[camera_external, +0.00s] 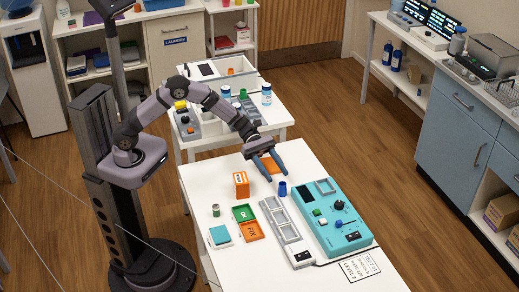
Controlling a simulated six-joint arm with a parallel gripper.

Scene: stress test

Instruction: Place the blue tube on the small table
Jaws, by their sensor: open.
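A small blue tube (283,189) stands upright on the white table in front, left of the teal device. My gripper (271,173) reaches down over the far part of this table, with its two blue fingers spread. The gripper is open and appears empty, above and slightly left of the tube in the picture, apart from it. A smaller white table (279,118) stands behind, holding bins and bottles. Which table is the task's small table is not certain.
The front table (200,187) also holds an orange box (241,185), green and orange trays (248,230), a grey rack (285,232) and a teal device (325,222) with knobs. An orange flat piece (271,165) lies under my gripper.

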